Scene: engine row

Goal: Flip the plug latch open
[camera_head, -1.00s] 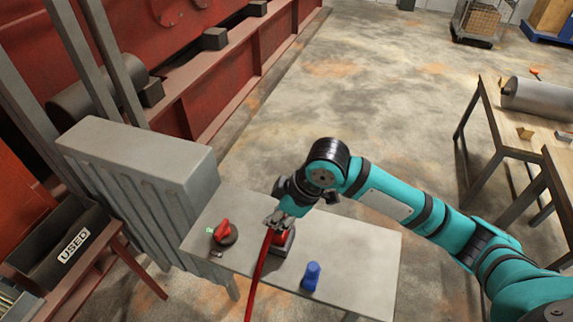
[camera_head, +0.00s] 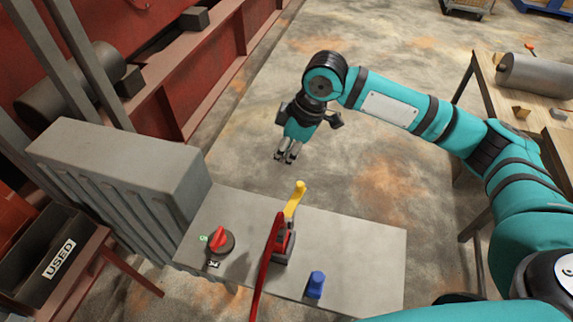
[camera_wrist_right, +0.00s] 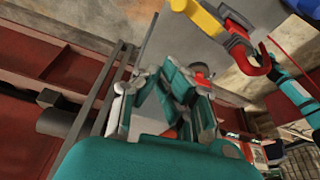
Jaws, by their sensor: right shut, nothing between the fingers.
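The plug latch (camera_head: 295,199) is a yellow lever at the far end of the red plug unit (camera_head: 283,240) on the grey bench top. It sticks up and leans toward the far edge of the bench. It also shows at the top of the right wrist view (camera_wrist_right: 197,14), beside the red plug part (camera_wrist_right: 240,58). My right gripper (camera_head: 286,158) is shut and empty, beyond the bench's far edge and apart from the latch. Its fingers also show in the right wrist view (camera_wrist_right: 165,85). My left gripper is not seen.
A red cable (camera_head: 265,270) runs from the plug toward the front. A red rotary knob (camera_head: 219,239) is left of it and a blue knob (camera_head: 315,285) right. A grey ribbed cabinet (camera_head: 120,155) stands left. Floor beyond the bench is clear.

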